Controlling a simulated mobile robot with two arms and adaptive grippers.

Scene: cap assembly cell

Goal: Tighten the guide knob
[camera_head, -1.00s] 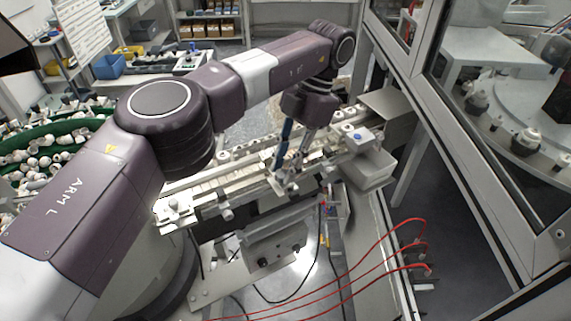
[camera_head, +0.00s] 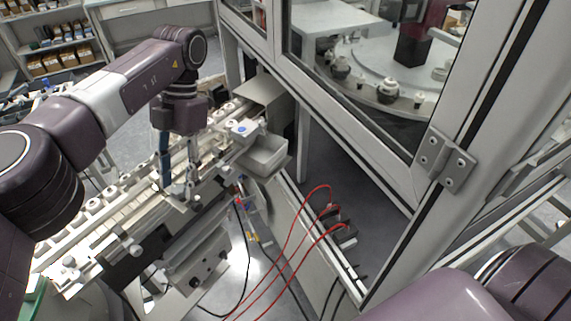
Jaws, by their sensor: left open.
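The conveyor (camera_head: 112,212) with its guide rails runs diagonally from lower left up to the middle. A small pale knob (camera_head: 135,250) sticks out from its near side, left of my left gripper. My left gripper (camera_head: 178,192) points down at the near guide rail. Its fingers are apart, one bluish and one grey. Small rail fittings sit by its tips, and I cannot tell whether a knob lies between the fingers or whether they touch it. My right gripper is out of view.
A grey bin (camera_head: 264,157) hangs at the conveyor's far end. A framed glass enclosure (camera_head: 375,130) stands on the right, with a round table (camera_head: 365,62) inside. Part of my right arm shows at lower right.

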